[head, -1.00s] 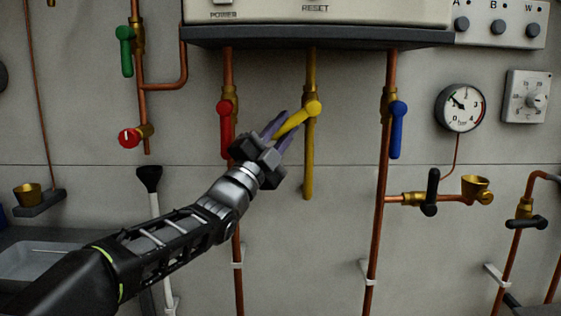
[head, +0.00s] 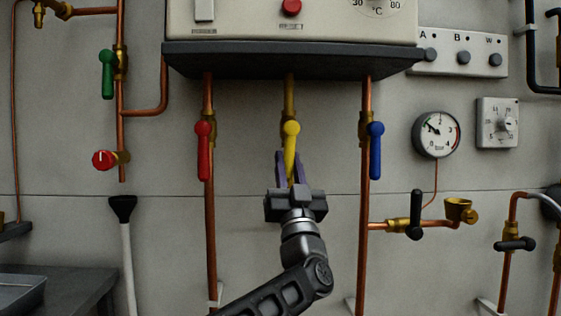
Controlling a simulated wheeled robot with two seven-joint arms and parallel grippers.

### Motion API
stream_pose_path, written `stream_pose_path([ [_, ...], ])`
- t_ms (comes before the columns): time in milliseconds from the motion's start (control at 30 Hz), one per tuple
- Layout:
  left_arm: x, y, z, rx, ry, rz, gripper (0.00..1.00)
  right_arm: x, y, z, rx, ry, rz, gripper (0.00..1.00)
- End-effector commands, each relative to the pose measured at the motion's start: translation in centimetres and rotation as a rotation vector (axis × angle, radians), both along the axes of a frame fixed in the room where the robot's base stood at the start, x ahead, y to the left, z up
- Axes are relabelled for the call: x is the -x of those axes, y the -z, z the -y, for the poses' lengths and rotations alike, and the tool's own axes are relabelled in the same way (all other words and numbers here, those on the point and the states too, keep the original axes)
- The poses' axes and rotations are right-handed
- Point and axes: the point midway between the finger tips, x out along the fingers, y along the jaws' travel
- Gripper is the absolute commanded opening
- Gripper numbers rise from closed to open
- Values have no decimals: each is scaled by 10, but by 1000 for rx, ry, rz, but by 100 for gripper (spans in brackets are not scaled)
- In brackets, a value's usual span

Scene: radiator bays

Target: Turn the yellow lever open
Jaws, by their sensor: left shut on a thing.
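The yellow lever (head: 291,138) sits on a brass valve on the yellow pipe (head: 289,96) below the boiler, at the middle of the head view. It points almost straight down, in line with its pipe. My left gripper (head: 291,168) comes up from below, its two purple fingers on either side of the lever's lower end. It is shut on the lever. The lever's tip is partly hidden between the fingers. My right gripper does not show.
A red lever (head: 203,150) hangs to the left and a blue lever (head: 375,150) to the right, both pointing down. The boiler's dark bottom ledge (head: 290,60) is just above. A black lever (head: 416,214) and a pressure gauge (head: 437,135) are further right.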

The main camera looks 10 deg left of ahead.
Motion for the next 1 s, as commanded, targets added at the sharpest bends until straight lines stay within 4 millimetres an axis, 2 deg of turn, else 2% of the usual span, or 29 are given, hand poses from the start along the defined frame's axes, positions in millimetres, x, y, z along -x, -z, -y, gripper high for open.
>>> stream_pose_path([
  [233, -2, 0, 8, 86, 3, 20, 0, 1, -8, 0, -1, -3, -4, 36],
  [700, -2, -1, 8, 106, 4, 27, 0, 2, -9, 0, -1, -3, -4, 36],
  [733, -2, -1, 8, 106, 4, 27, 23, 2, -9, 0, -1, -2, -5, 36],
  [1000, -2, -1, 8, 104, 2, 27, 43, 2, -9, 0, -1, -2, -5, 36],
])
